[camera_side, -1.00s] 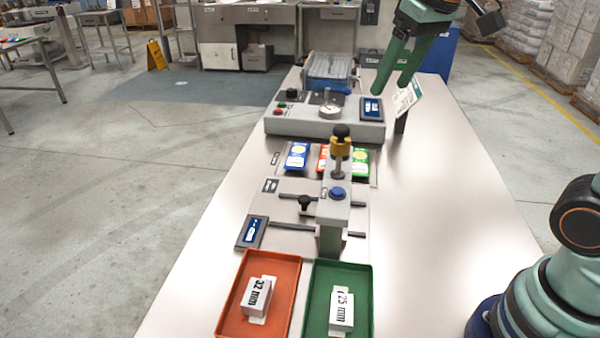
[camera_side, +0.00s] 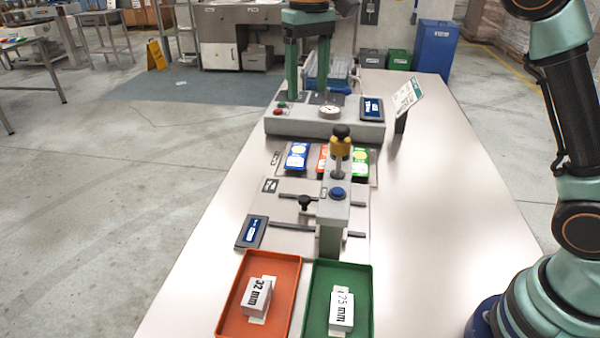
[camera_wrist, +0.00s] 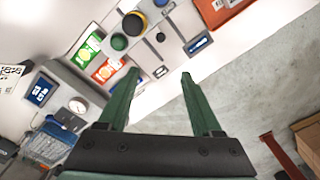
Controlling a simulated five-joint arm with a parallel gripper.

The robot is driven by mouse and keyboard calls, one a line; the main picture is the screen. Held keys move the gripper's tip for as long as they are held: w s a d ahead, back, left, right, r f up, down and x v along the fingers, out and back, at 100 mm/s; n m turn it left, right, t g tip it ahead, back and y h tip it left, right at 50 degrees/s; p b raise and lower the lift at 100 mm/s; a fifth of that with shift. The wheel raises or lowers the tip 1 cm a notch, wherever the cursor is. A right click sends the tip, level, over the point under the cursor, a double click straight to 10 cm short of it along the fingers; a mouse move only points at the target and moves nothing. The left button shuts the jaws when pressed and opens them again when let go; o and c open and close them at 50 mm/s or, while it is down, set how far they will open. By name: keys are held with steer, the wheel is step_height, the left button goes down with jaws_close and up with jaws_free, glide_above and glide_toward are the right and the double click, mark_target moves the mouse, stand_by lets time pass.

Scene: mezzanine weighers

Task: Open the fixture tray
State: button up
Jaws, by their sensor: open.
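No part is plainly marked as the fixture tray, and I cannot tell its exact bounds. A grey fixture box (camera_side: 300,125) has buttons, a round dial (camera_side: 330,111) and a blue display (camera_side: 371,109). In front of it, blue, orange and green cards (camera_side: 297,156) lie on a flat plate. A grey clamp stand (camera_side: 334,207) with a yellow and black knob (camera_side: 341,145) partly hides the cards. My gripper (camera_side: 308,91) points down with fingers apart and empty, over the back left of the box in the side view. Its open fingers show in the wrist view (camera_wrist: 160,76).
An orange tray (camera_side: 228,295) holds a 32 mm block and a green tray (camera_side: 366,295) a 25 mm block. A blue bin of clear bags (camera_wrist: 45,145) stands behind the box. A tilted sign (camera_side: 408,95) stands at its right. The table's right side is clear.

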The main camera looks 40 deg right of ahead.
mark_target(305, 197)
step_height(305, 197, down, 26)
steer(key=shift+w+a+r, duration=0.1)
steer(key=shift+r, duration=0.05)
stand_by(0.6)
jaws_close()
steer(key=shift+r, duration=0.1)
stand_by(1.2)
